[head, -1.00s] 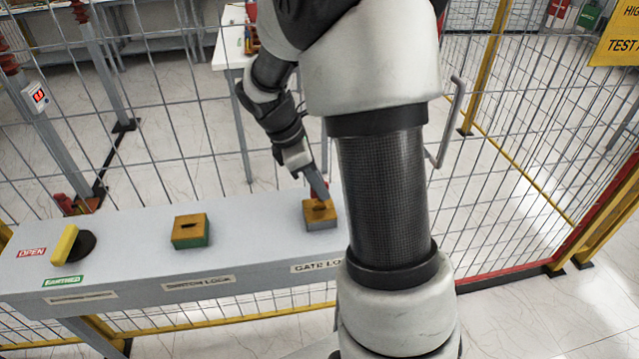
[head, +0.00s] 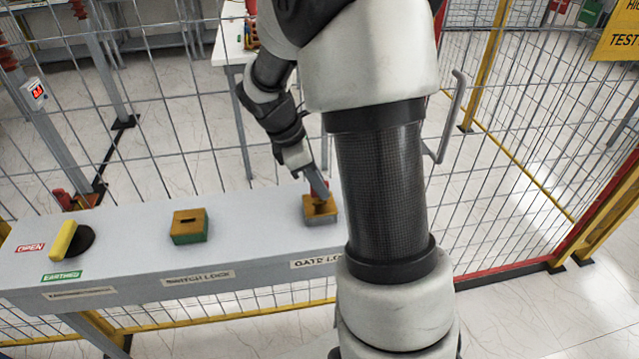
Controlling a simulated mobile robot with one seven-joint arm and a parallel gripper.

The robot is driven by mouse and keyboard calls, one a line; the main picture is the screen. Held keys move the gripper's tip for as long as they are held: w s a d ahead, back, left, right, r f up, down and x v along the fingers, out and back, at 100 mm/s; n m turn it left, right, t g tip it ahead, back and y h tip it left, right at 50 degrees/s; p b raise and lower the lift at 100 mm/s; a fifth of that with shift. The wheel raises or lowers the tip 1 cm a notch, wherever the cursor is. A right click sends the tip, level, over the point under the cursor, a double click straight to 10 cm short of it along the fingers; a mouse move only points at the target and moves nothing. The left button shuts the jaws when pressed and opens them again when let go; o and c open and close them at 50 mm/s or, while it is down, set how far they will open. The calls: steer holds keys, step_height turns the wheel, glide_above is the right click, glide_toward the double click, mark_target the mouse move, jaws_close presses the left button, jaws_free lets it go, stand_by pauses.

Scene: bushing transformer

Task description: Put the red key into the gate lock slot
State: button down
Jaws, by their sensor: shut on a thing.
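The gate lock (head: 321,219), a small block with an orange-brown top and grey sides, sits at the right of the grey bench, behind the "GATE LO..." label. My gripper (head: 319,193) points down directly over it, fingers shut. A small bit of the red key (head: 325,184) shows at the fingertips; the rest is hidden by the fingers. The fingertips are at or just above the block's top. The slot is covered, so I cannot tell whether the key is in it.
The switch lock (head: 189,227), orange-topped with green sides and an empty-looking slot, stands to the left. A yellow handle (head: 63,240) on a black disc is further left, by OPEN and EARTHED labels. A wire fence (head: 540,130) runs behind the bench (head: 130,250). My arm hides the bench's right end.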

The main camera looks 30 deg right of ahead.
steer(key=shift+f, duration=0.6)
stand_by(0.6)
steer(key=c, duration=1.7)
jaws_free()
steer(key=p+v, duration=0.2)
steer(key=v, duration=1.6)
steer(key=s+a+r+m+t+y+p, duration=0.1)
steer(key=s+a+r+m+t, duration=0.1)
steer(key=s+m, duration=0.3)
steer(key=s+a+r+m+t+y+p, duration=0.2)
steer(key=s+r+m, duration=0.1)
steer(key=s+m, duration=0.2)
steer(key=s+a+r+m+t+y+p, duration=0.1)
steer(key=s+m, duration=0.3)
steer(key=s, duration=0.4)
steer(key=shift+s+a+r+m+t+p, duration=0.25)
steer(key=shift+a+r+m+t, duration=0.2)
steer(key=shift+r+t, duration=0.35)
